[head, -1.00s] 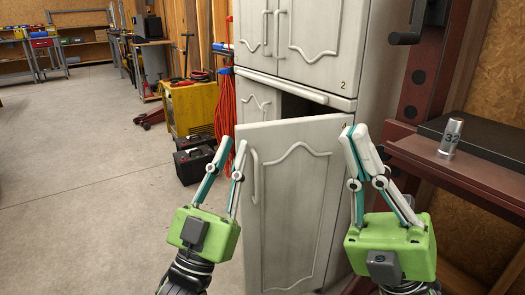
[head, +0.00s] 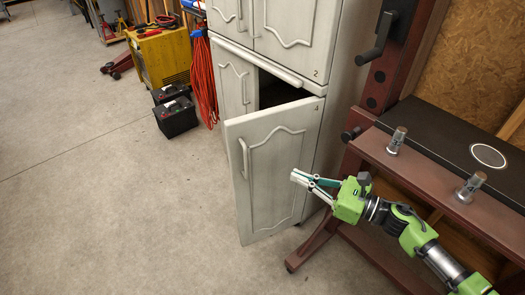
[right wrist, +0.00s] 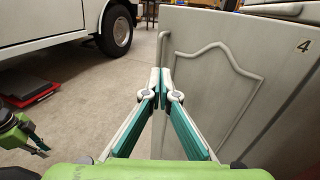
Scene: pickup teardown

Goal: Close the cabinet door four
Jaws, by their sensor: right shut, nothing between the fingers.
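Cabinet door four (head: 290,160) is a pale grey panel with an arched moulding and a handle at its left. It stands ajar, with a dark gap above and behind it, on the lower right of the cabinet (head: 340,60). My right gripper (head: 294,177) is shut and empty, in front of the door's right half and pointing left. Whether it touches is unclear. In the right wrist view its fingertips (right wrist: 161,71) overlap the left edge of the door (right wrist: 230,90), marked 4. My left gripper (right wrist: 42,150) shows only partly at the left edge there.
A red-brown bench (head: 430,185) with metal cylinders stands right of the cabinet. Black batteries (head: 176,116), a yellow machine (head: 160,58) and a red hose (head: 203,85) are left of it. Open floor (head: 90,200) lies at the left. A white vehicle (right wrist: 60,25) shows in the right wrist view.

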